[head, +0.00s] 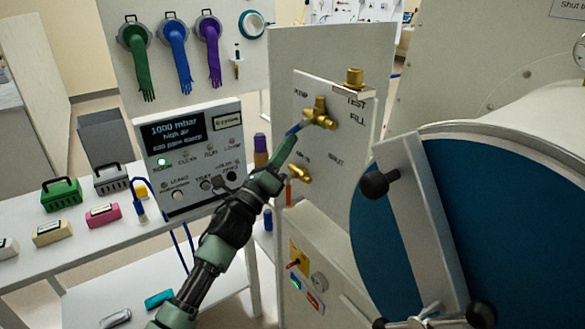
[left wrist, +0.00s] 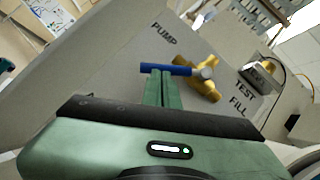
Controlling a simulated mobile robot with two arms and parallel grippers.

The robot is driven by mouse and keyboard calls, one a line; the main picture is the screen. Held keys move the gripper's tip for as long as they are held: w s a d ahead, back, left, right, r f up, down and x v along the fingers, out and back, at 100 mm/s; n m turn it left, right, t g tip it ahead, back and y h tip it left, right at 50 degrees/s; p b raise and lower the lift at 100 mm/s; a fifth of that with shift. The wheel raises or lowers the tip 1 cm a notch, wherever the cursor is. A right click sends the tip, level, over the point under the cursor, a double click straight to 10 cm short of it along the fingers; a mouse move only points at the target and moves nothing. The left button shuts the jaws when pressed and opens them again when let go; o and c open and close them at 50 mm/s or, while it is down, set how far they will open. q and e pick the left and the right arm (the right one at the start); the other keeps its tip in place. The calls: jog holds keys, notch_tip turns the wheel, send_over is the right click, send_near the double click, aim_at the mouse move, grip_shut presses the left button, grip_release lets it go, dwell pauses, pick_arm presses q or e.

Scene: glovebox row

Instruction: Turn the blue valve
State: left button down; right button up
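The blue valve is a blue lever handle (head: 296,128) on a brass body (head: 320,114), mounted on the upright grey panel between the PUMP, TEST and FILL labels. In the left wrist view the blue handle (left wrist: 165,69) lies across the fingertips, pointing left from its brass body (left wrist: 204,86). My left gripper (head: 291,138) reaches up from below to the handle. Its green fingers (left wrist: 161,86) are close together, with only a thin line between them. They meet or nearly meet the handle; a grip around it cannot be made out. My right gripper is in neither view.
A second brass valve (head: 299,173) with an orange handle sits below. A large blue round door (head: 480,220) with a grey bar and black knob (head: 375,184) stands close at right. A control box (head: 190,155) and a table with small cases are at left.

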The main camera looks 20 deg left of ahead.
pick_arm(q)
jog(key=shift+w+a+r+m+g+h+b, duration=0.15)
jog(key=shift+w+a+r+m+h+b, duration=0.3)
jog(key=shift+m+h+b, duration=0.75)
jog(key=shift+w+a+r+m+g+h+b, duration=0.2)
jog(key=shift+a+r+m+h+b, duration=0.3)
jog(key=shift+m+b, duration=1.25)
jog(key=shift+w+a+r+m+g+h+b, duration=0.25)
jog(key=shift+r+m+h+b, duration=0.55)
jog(key=shift+b, duration=1.2)
jog(key=shift+w+f, duration=0.15)
jog(key=shift+f, duration=0.05)
